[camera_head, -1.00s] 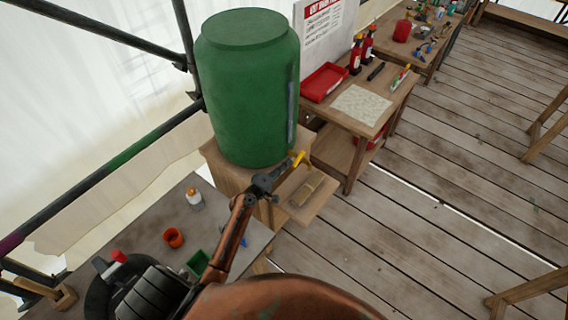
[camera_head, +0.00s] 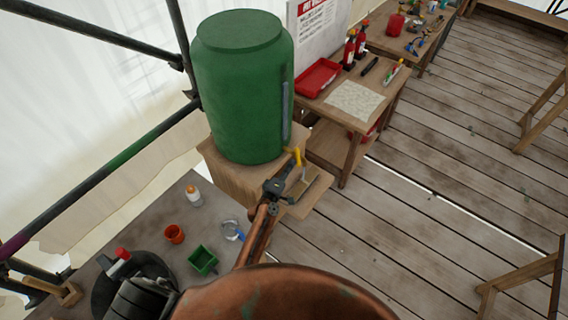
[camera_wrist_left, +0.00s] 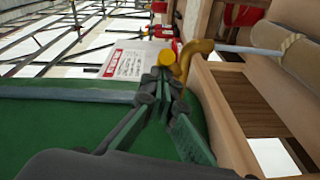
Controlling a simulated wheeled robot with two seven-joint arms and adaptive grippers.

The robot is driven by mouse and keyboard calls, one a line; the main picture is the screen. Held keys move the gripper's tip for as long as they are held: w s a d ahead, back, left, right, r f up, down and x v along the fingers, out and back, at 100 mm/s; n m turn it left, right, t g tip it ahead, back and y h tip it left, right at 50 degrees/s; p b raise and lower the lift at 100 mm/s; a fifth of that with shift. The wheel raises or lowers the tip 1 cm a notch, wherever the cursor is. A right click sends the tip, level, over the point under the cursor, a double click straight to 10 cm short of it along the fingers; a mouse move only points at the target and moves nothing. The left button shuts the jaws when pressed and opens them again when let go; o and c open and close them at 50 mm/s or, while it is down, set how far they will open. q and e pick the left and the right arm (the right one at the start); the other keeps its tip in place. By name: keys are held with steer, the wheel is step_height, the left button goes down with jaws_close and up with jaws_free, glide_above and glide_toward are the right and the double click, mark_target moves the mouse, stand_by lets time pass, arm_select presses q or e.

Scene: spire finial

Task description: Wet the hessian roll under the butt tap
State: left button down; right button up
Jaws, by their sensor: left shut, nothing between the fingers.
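The green water butt (camera_head: 243,90) stands on a wooden stand (camera_head: 212,155). Its yellow tap (camera_head: 297,155) shows at its lower right, and its brass spout (camera_wrist_left: 192,52) shows in the left wrist view. A thin pale stream (camera_wrist_left: 238,49) runs from the spout to the hessian roll (camera_wrist_left: 302,60). In the head view the roll (camera_head: 314,186) lies on the low shelf below the tap, partly hidden by my gripper. My left gripper (camera_head: 287,181) is shut and empty beside the tap, its tips close to the yellow knob (camera_wrist_left: 167,57); contact is unclear. My right gripper is out of view.
A grey bench (camera_head: 150,220) at lower left holds an orange cup (camera_head: 175,233), a green box (camera_head: 203,260) and a white bottle (camera_head: 193,196). A wooden table (camera_head: 345,125) with a red tray (camera_head: 318,77) stands behind the shelf. The plank floor (camera_head: 420,230) at right is mostly clear.

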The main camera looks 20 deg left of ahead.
arm_select(q)
steer(key=s+a+r, duration=0.1)
steer(key=s+a, duration=0.1)
steer(key=s, duration=0.9)
steer(key=shift+s+a, duration=0.2)
steer(key=shift+a, duration=0.1)
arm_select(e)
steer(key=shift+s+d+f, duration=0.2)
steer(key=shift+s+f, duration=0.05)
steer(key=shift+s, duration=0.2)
arm_select(q)
steer(key=c, duration=2.7)
jaws_free()
steer(key=shift+r, duration=0.1)
steer(key=shift+c, duration=0.2)
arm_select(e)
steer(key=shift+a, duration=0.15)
